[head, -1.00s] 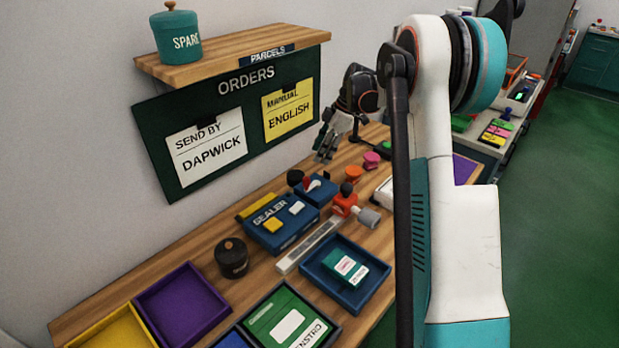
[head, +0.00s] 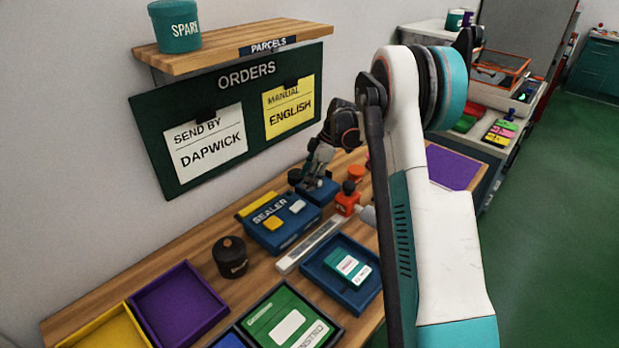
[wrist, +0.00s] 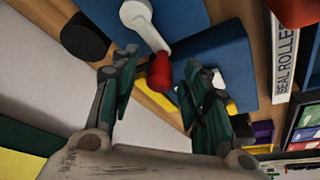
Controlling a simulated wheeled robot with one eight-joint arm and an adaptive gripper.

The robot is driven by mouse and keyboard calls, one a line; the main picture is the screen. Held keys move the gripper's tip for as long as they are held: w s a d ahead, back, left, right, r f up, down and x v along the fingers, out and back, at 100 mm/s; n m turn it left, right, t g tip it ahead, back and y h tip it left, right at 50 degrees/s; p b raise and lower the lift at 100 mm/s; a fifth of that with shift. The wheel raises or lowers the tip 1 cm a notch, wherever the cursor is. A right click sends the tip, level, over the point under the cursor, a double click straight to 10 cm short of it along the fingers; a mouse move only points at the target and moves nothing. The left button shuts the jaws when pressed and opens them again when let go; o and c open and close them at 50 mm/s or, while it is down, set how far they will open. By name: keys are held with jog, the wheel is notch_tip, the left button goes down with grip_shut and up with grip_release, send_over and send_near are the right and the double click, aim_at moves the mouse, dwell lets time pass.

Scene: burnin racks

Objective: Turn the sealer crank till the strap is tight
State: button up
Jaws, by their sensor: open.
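The blue sealer (head: 280,228) stands on the wooden bench, with a yellow and a white block on top. It fills the upper middle of the wrist view (wrist: 212,45). Its crank has a white arm (wrist: 143,22) and a red handle (wrist: 159,72). My gripper (head: 310,183) is over the crank end of the sealer and hides the crank in the head view. In the wrist view my gripper (wrist: 160,65) is open, with the red handle between the fingertips. Contact cannot be told. I cannot make out the strap.
A blue tray (head: 316,270) with a teal packet (head: 348,268) lies in front. The order board (head: 165,135) is on the wall behind.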

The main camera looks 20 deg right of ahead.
grip_shut()
